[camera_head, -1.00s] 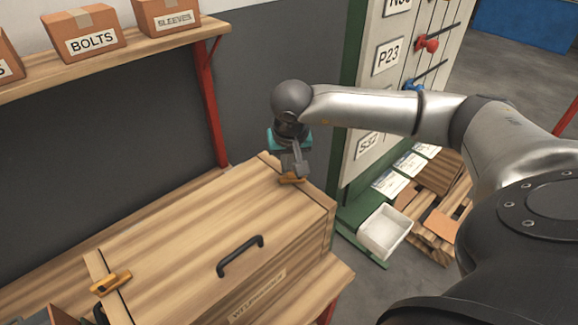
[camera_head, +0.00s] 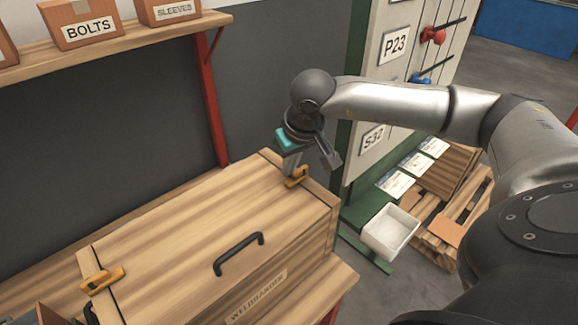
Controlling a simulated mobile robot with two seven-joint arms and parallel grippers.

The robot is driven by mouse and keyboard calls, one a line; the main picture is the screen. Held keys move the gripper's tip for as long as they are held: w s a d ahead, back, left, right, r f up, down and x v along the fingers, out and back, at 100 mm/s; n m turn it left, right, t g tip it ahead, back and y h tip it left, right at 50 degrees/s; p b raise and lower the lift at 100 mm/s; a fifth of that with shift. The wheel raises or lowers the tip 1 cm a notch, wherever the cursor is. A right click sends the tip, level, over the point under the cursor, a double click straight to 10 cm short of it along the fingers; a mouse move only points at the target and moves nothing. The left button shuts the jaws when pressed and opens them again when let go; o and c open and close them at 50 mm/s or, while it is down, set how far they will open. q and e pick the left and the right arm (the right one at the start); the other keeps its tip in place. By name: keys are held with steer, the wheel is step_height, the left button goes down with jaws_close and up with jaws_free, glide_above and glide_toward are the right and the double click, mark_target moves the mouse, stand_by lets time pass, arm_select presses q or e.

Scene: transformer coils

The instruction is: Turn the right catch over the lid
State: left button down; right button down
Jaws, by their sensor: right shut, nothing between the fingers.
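The wooden chest's lid (camera_head: 190,225) is closed in the head view, with a black handle (camera_head: 238,253) on its front. The right catch (camera_head: 299,178), small and orange-yellow, sits at the lid's right end by the seam, slanting up to the right. My gripper partly hides it, so I cannot tell exactly how far it reaches over the lid. My right gripper (camera_head: 292,172) is shut and points down at the catch; whether it touches is unclear. The left catch (camera_head: 102,281) lies across the seam at the lid's left end. My left gripper is not in view.
A shelf (camera_head: 130,45) with labelled boxes hangs on the wall behind, on a red bracket (camera_head: 210,100). A panel (camera_head: 395,45) with hung parts stands right of the chest. A white bin (camera_head: 391,231) and pallets (camera_head: 455,225) are on the right.

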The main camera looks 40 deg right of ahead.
steer(key=shift+r, duration=0.1)
stand_by(0.5)
steer(key=v, duration=1.5)
steer(key=shift+p, duration=0.45)
steer(key=shift+a, duration=0.1)
